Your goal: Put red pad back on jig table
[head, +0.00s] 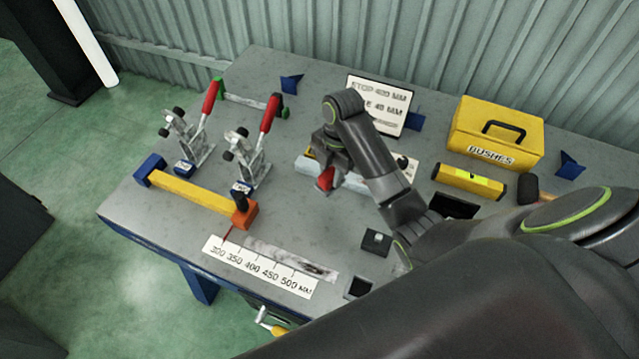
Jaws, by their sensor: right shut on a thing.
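The jig table (150,215) has a grey top and fills the middle of the head view. My right gripper (326,182) points down over the middle of the table, its fingers largely hidden by my own arm. It is shut on the red pad (325,178), of which only a small red part shows. The pad is in front of a pale bar-like block (349,180); I cannot tell whether it touches the table. My left gripper is not in view.
Two red-handled toggle clamps (190,140) (248,157) stand at the left. A yellow bar (195,194) lies before them, and a scale strip (260,266) lies at the front edge. A yellow BUSHES box (495,132), yellow level (469,181) and sign (378,104) are behind.

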